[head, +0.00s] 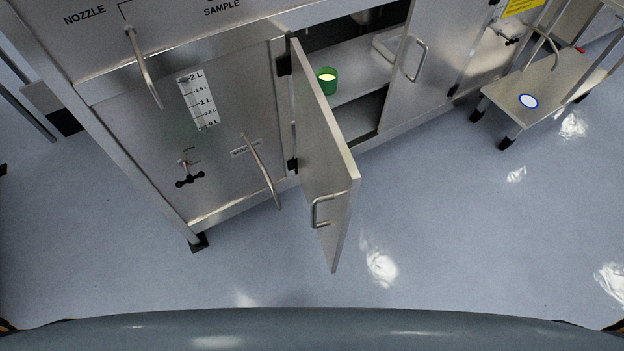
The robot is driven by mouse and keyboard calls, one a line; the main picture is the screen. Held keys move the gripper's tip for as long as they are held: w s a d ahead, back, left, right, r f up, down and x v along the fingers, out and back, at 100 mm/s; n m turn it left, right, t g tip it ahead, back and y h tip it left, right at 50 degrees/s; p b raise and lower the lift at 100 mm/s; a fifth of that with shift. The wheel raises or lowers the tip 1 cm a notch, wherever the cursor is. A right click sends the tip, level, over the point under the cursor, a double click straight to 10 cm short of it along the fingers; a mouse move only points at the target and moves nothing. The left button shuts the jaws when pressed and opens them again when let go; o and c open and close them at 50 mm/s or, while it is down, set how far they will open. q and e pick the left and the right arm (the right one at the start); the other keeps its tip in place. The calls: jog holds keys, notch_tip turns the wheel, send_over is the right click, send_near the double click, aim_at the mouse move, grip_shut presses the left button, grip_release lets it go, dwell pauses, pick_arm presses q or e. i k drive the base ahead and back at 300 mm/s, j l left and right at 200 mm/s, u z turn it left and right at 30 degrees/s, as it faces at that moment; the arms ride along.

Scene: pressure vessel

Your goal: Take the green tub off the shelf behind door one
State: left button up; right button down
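The green tub (327,81) is small and round with a pale top inside. It stands upright on the shelf (365,75) inside the steel cabinet, near the left side of the opening. A steel door (322,150) with a bar handle (325,211) stands swung open, hinged at the left of that opening. The door's lower part reaches out over the floor, and the tub shows just to the right of its upper edge. I cannot read a number on the door. Neither of my grippers is in view.
A closed panel with a handle (417,62) is right of the opening. A ruler scale (199,101), a valve (189,175) and long bar handles are on the left front. A steel cart (545,85) with a blue-rimmed white disc stands at right. The blue floor (450,230) in front is clear.

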aim_at(326, 77)
jog(key=u, duration=0.6)
jog(key=l+u, duration=0.9)
jog(key=k+l+u, duration=0.15)
jog(key=l+u, duration=0.3)
jog(key=k+l+u, duration=0.2)
jog(key=u, duration=0.25)
